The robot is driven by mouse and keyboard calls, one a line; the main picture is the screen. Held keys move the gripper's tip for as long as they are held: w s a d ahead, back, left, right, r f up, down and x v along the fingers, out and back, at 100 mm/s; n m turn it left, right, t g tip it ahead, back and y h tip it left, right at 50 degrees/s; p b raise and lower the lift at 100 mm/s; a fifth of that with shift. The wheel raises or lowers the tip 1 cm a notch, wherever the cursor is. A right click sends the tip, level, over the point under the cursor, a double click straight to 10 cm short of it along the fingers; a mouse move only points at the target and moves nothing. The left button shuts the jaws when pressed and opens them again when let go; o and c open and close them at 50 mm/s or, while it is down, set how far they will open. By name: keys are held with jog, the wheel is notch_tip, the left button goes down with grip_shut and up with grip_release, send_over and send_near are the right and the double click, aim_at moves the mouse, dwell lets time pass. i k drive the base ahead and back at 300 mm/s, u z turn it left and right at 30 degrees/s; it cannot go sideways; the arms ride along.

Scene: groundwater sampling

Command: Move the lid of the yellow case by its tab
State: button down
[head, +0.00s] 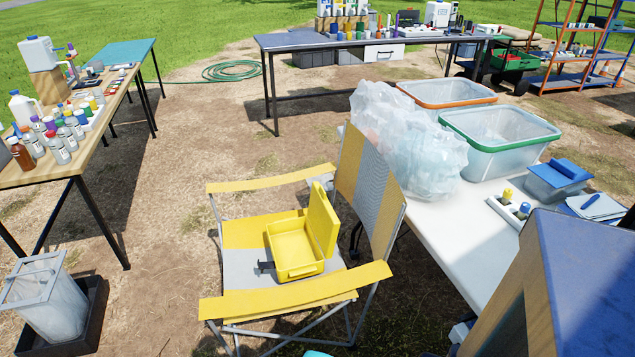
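The yellow case (295,252) rests on the seat of a yellow-and-grey folding chair (245,234). It is open, and its inside looks empty. Its lid (323,220) stands roughly upright along the right side of the tray, near the chair's backrest (371,186). A small dark piece (265,267) shows at the case's left side, over the seat; I cannot tell whether it is a tab or a separate thing. No tab can be made out clearly on the lid. My gripper is not in view.
The chair's armrests (290,293) flank the case. A white table (437,236) on the right bears a clear plastic bag (405,140) and bins (500,140). A blue-topped box (585,262) fills the lower right. Bottles (60,140) crowd the left table. Bare ground lies left of the chair.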

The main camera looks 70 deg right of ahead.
aim_at(324, 224)
jog(key=i, duration=0.9)
jog(key=z, duration=0.05)
